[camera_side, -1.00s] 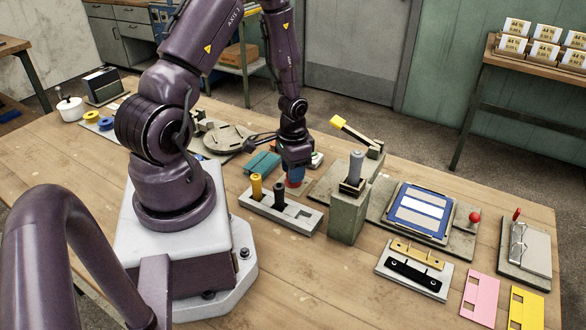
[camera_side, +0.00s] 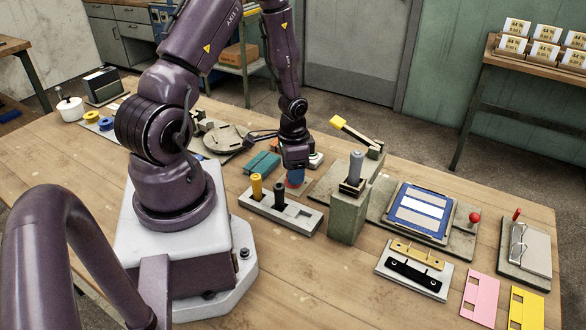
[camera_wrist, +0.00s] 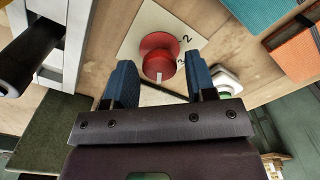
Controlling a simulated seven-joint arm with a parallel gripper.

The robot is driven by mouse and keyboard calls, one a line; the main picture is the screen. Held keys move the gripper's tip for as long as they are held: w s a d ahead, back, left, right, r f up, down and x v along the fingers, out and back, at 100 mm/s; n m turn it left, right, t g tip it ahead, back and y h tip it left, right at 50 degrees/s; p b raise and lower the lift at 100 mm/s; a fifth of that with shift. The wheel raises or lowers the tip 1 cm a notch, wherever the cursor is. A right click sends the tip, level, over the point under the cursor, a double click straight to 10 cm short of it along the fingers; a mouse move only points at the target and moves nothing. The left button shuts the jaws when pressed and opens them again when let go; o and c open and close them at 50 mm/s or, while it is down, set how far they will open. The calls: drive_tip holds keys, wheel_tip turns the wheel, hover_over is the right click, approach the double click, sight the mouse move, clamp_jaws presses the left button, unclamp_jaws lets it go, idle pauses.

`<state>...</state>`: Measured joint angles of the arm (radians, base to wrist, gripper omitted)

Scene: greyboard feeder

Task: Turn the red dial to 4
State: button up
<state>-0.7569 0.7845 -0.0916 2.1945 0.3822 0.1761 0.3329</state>
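The red dial (camera_wrist: 160,58) sits on a pale plate (camera_wrist: 139,38) marked with a 2 and a 3 on its right side. A white mark shows on the dial's lower edge, towards my gripper; any number there is hidden. My gripper (camera_wrist: 161,82) is open, pointing down, with blue fingers apart to the left and right of the dial's lower side. I cannot tell whether they touch it. In the side view my gripper (camera_side: 295,176) is low over the table, and the dial is nearly all hidden behind the fingers.
A grey block with black and yellow handles (camera_side: 251,202) stands close in front of my gripper. A grey post with a lever (camera_side: 345,220) is to its right. A teal block (camera_side: 262,163) is to its left, and a white-based button (camera_side: 316,160) is close behind.

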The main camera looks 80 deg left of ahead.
drive_tip(key=shift+o, duration=0.2)
drive_tip(key=shift+r, duration=0.1)
wheel_tip(320, 180, up, 13)
idle(0.5)
drive_tip(key=s+d+r+t, duration=0.2)
drive_tip(key=d+r, duration=0.7)
drive_tip(key=r, duration=0.1)
drive_tip(key=s+d+r+t, duration=0.2)
drive_tip(key=d+r+t, duration=0.1)
drive_tip(key=d+r, duration=0.6)
drive_tip(key=shift+s+d+r+t, duration=0.3)
drive_tip(key=shift+d+r, duration=0.1)
drive_tip(key=shift+d, duration=0.15)
idle(0.6)
